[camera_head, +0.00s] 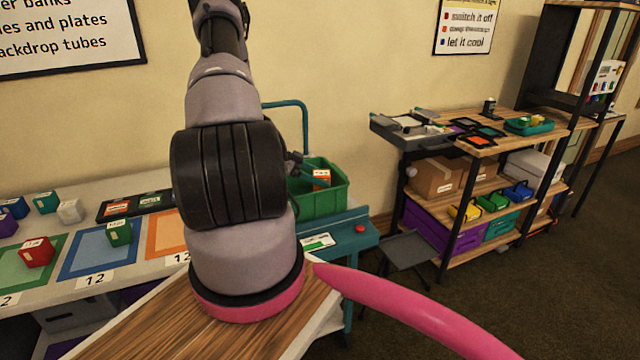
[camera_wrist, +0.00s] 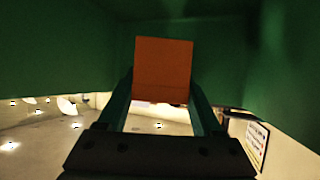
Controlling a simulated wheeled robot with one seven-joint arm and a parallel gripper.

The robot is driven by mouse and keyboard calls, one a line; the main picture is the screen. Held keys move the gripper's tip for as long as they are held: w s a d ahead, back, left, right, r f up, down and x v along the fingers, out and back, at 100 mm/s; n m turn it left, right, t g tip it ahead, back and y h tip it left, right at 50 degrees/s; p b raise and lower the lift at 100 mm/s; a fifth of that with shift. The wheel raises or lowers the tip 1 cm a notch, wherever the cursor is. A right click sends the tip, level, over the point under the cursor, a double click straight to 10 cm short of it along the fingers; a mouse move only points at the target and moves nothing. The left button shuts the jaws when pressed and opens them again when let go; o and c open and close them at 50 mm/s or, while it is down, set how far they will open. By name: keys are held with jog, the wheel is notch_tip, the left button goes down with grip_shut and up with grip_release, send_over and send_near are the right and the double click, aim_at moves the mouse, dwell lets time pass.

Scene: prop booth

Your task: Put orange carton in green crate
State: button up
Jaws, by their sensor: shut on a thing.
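The orange carton (camera_wrist: 164,68) sits between the two fingers of my gripper (camera_wrist: 162,95) in the wrist view. Its flat orange face fills the space between the fingertips. In the head view the orange carton (camera_head: 321,179), with a white label, shows just above the near rim of the green crate (camera_head: 320,203). My arm hides the left part of the crate. Green crate walls (camera_wrist: 60,60) surround the carton in the wrist view. My gripper is shut on the carton inside the crate's opening. Whether the carton touches the crate floor cannot be told.
A counter (camera_head: 130,264) at left holds coloured mats and several small boxes. A shelf unit (camera_head: 480,190) with bins stands at right. A grey stool (camera_head: 406,250) stands between; open floor lies front right.

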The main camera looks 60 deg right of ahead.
jog(key=shift+f, duration=0.9)
jog(key=shift+f, duration=0.55)
jog(key=o, duration=1.2)
jog(key=shift+r, duration=0.5)
jog(key=v, duration=0.7)
jog(key=shift+w+a+r, duration=0.1)
jog(key=shift+w+r, duration=0.1)
